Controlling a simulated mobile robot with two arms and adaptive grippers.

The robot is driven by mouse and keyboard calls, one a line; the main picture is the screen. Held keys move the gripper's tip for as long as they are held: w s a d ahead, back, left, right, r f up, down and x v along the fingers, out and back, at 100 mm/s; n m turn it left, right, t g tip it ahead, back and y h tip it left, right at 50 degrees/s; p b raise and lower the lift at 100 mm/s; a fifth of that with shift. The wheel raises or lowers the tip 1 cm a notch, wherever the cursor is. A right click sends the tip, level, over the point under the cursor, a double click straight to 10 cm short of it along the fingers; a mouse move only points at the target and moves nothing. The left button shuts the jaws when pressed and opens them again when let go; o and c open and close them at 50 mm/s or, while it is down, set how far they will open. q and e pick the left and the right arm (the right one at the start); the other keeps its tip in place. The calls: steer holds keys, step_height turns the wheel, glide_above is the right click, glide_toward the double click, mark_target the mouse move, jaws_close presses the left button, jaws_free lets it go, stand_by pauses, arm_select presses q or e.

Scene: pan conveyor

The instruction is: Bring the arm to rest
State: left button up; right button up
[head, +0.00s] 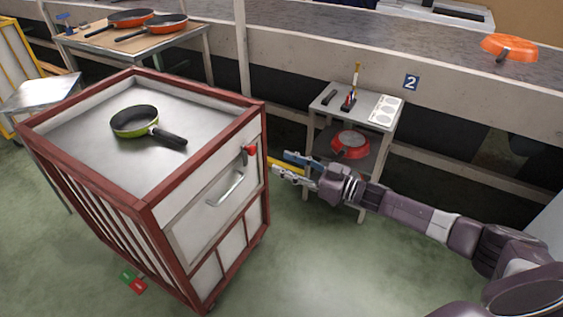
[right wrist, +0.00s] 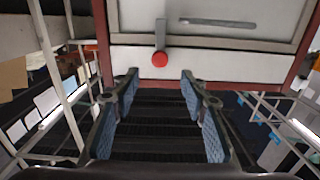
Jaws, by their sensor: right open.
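My right arm reaches in from the right, and its gripper (head: 283,165) is open and empty beside the cart (head: 140,205), level with the upper part of its front. In the right wrist view the two blue-padded fingers (right wrist: 160,88) stand apart with nothing between them. Beyond them is the red-knobbed latch (right wrist: 160,59) on the cart's front; the latch also shows in the head view (head: 249,150), just left of the fingertips. The fingers appear clear of the latch. A green pan (head: 134,121) lies on the cart top. My left gripper is out of view.
A small grey stand (head: 365,115) with a red pan (head: 350,144) on its lower shelf is behind my right gripper. The conveyor (head: 395,45) runs along the back, carrying an orange pan (head: 508,47). Green floor is open in front of my right arm.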

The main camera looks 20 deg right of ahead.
stand_by(0.3)
